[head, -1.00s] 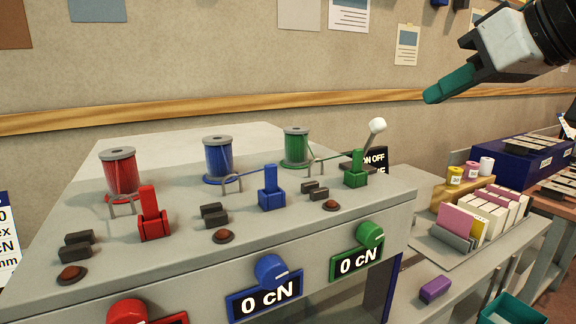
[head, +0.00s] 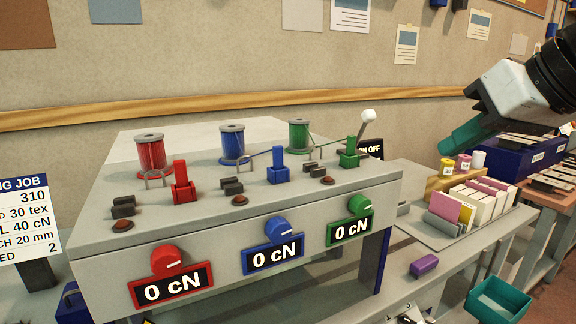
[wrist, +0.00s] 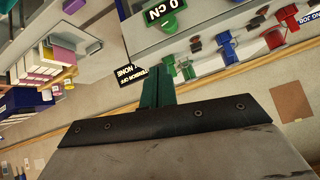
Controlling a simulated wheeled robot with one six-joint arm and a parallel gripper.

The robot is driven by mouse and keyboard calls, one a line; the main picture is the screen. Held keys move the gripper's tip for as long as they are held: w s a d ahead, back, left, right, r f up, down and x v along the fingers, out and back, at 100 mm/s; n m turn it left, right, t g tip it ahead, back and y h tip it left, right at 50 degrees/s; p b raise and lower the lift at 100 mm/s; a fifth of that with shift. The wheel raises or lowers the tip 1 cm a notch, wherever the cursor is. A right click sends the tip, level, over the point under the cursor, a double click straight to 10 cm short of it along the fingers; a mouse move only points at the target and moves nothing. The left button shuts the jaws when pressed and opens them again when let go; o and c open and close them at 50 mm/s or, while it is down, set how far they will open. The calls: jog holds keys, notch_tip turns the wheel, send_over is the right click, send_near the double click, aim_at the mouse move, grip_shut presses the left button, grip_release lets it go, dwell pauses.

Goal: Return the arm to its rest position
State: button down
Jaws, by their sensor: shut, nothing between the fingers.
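My gripper (head: 462,140) is at the upper right of the head view, with its teal fingers together and nothing between them. It hangs in the air to the right of the grey thread machine (head: 115,262), apart from it. In the wrist view my gripper (wrist: 157,88) points toward the black ON/OFF sign (wrist: 130,76) and the machine, which appears upside down. The rest of my arm runs out of the head view at the right edge.
Red (head: 150,153), blue (head: 233,145) and green (head: 299,136) spools stand on the machine, with a white-knobbed lever (head: 368,117) at its right end. A card tray (head: 425,238), purple block (head: 424,265) and teal bin (head: 497,300) lie right, below my gripper. The wall is behind.

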jog(key=s+d+f+m+g+h, duration=0.1)
jog(key=s+f, duration=0.4)
jog(key=f, duration=0.5)
jog(key=s+d+f+m+g+h, duration=0.1)
jog(key=s+d+f+g+h, duration=0.2)
jog(key=f, duration=0.8)
jog(key=s+d+g, duration=0.1)
jog(key=s+g, duration=0.1)
jog(key=g, duration=0.1)
jog(key=shift+s+m, duration=0.25)
jog(key=shift+m, duration=0.15)
jog(key=shift+d+f, duration=0.1)
